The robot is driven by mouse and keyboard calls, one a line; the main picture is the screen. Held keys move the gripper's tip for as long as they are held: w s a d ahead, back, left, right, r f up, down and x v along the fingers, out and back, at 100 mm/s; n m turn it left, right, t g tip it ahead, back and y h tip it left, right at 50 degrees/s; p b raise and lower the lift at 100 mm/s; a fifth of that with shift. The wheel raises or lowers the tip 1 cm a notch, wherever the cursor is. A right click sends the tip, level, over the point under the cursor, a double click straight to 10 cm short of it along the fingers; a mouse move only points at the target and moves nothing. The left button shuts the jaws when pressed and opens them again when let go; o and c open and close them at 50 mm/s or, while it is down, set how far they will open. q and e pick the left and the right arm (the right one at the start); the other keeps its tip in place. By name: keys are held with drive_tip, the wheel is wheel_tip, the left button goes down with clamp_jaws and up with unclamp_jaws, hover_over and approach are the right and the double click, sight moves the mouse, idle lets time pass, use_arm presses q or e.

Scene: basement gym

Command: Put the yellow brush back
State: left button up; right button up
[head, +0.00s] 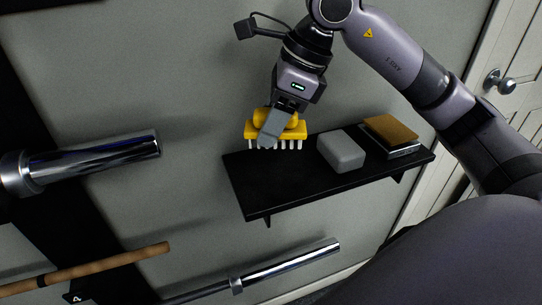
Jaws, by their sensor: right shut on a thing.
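The yellow brush (254,130) has a yellow body and white bristles that point down. My right gripper (271,132) is shut on it, and its grey finger covers the middle of the brush. The brush is at the left end of a black wall shelf (265,184). Its bristles are at or just above the shelf's back left edge; I cannot tell whether they touch. My left gripper is not in view.
A grey rounded block (342,150) stands mid-shelf. To its right is a tan-topped block (390,130) on a dark-and-silver base. Metal bar ends (110,159) and a wooden stick (105,264) are at left. The shelf's front left is clear. A white door (515,60) is at right.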

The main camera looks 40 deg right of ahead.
sight(300, 126)
drive_tip(key=shift+f, duration=3.4)
drive_tip(key=shift+f+b, duration=0.2)
drive_tip(key=shift+b, duration=0.25)
drive_tip(key=o, duration=1)
drive_tip(key=shift+r, duration=0.1)
drive_tip(key=shift+r, duration=0.15)
drive_tip(key=p+v, duration=0.1)
drive_tip(key=v, duration=1.1)
